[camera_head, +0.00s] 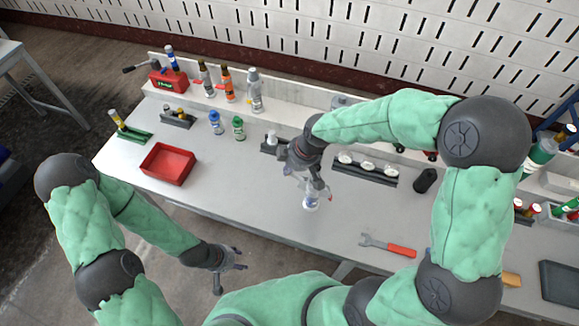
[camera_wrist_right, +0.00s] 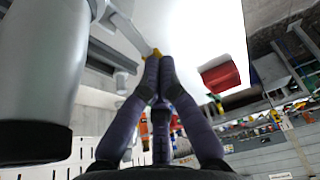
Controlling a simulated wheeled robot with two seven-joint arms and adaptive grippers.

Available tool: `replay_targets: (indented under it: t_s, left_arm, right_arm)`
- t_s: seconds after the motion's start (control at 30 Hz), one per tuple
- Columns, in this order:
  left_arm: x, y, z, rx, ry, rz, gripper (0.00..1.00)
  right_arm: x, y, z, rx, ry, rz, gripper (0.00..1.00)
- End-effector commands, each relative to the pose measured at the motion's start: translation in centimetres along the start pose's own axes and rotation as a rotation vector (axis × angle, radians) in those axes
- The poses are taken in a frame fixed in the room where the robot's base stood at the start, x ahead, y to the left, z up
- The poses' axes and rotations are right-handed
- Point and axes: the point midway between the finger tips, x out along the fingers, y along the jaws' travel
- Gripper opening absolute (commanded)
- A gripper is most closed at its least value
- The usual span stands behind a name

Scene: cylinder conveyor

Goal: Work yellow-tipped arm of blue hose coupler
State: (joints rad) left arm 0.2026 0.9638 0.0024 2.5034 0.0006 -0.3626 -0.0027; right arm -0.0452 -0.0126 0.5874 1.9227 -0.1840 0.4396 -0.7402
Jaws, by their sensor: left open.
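In the right wrist view, a pale arm ends in a yellow tip (camera_wrist_right: 155,52) right at my right gripper's fingertips (camera_wrist_right: 159,60). Its fingers come together at their tips; whether the yellow tip is between them or just behind them is unclear. In the head view, my right gripper (camera_head: 317,187) points down at a small pale-and-blue item (camera_head: 311,202) standing on the bench, which seems to be the coupler. A small red bit shows beside it. My left gripper (camera_head: 231,276) is open and empty, off the bench's front edge.
A red tray (camera_head: 168,164) sits on the left of the grey bench (camera_head: 240,185). A red-handled wrench (camera_head: 388,246) lies at the right front. Several bottles stand along the back, with a dark holder (camera_head: 364,170) behind my right gripper. The bench between tray and coupler is clear.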

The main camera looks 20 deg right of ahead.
Motion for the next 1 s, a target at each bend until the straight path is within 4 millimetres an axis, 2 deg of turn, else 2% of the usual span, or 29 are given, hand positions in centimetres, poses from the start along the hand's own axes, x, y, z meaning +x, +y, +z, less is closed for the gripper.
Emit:
replay_targets:
  t_s: [0.67,1.0]
  left_arm:
    - [-1.3,0.5,0.1,0.0,0.0,0.0,0.49]
    - [-2.8,1.0,0.1,0.0,0.0,0.0,0.49]
  right_arm:
    - [0.5,0.0,-0.3,-0.002,-0.092,-0.001,0.0]
    - [1.5,-0.1,-0.6,-0.005,-0.255,-0.002,0.0]
